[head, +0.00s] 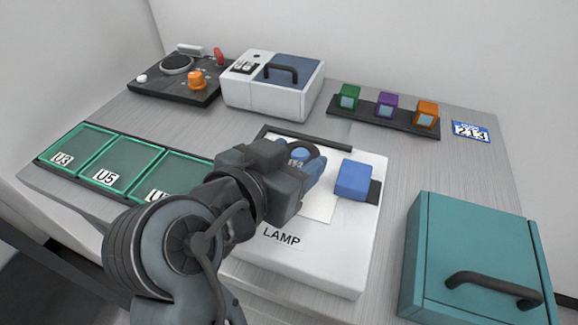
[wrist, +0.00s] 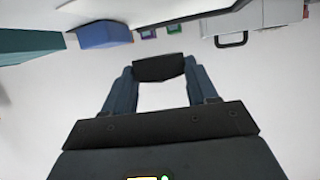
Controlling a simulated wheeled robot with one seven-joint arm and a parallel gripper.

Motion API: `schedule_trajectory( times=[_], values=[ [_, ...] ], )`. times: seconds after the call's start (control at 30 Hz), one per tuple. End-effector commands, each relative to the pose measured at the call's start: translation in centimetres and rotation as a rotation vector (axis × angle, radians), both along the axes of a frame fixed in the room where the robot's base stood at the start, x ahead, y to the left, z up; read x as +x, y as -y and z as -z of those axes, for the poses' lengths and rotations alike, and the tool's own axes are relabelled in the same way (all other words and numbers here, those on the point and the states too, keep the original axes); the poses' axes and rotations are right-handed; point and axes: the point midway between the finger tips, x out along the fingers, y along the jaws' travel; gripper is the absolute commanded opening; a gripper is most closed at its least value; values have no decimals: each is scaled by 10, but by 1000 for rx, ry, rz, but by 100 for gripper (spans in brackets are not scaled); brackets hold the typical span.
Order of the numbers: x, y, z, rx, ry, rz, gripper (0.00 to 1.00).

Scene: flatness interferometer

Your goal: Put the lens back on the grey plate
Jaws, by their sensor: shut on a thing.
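My gripper (head: 308,165) is over the white LAMP box (head: 330,270), seen from behind with my arm partly covering the box. In the wrist view its two fingers (wrist: 160,72) close on a dark piece, which I take to be the lens (wrist: 160,68). In the head view a dark rounded edge of it (head: 318,150) shows at the fingertips; the rest is hidden. A round grey disc (head: 176,63) sits on the black console at the back left; I cannot tell for certain whether it is the grey plate.
A blue block (head: 354,180) sits on the LAMP box, right of my gripper. A teal cabinet (head: 465,250) stands front right. Behind are a white case (head: 272,85) and a dark rack (head: 385,118) with coloured blocks. Green-framed trays (head: 120,165) lie left.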

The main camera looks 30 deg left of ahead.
Motion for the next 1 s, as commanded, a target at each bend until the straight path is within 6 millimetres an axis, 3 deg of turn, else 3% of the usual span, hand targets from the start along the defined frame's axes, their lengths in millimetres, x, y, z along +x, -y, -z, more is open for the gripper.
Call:
schedule_trajectory(
  times=[0.13,0.27,0.5,0.97,1.0],
  values=[
    [-4,-15,9,0,0,0,21],
    [-5,-18,16,-2,0,-1,21],
    [-5,-18,47,-1,0,-1,21],
    [-4,-17,56,1,0,0,21],
    [-4,-17,54,1,0,0,61]
  ],
)
